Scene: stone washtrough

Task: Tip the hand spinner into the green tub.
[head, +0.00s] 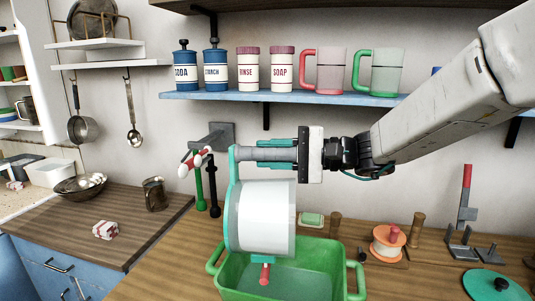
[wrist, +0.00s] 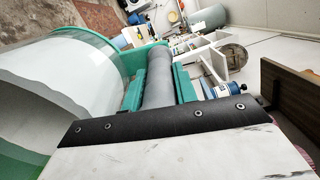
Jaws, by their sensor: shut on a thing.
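The hand spinner has a white drum (head: 262,215), a teal frame and a grey bar handle. It hangs directly over the green tub (head: 235,277), with the drum lying on its side and its lower edge near the tub's rim. A red knob shows below the drum. My gripper (head: 285,152) is shut on the grey handle above the drum. The wrist view shows the teal jaws (wrist: 163,85) on both sides of the handle, and the white drum (wrist: 60,85) at left. What is inside the drum and the tub's far interior are hidden.
Behind the tub stand a green soap block (head: 312,220) and wooden pegs. An orange spool-like item (head: 389,243) and a teal lid (head: 497,286) lie to the right. Taps (head: 213,185) rise at left. A blue shelf (head: 270,96) with canisters and mugs runs above my gripper.

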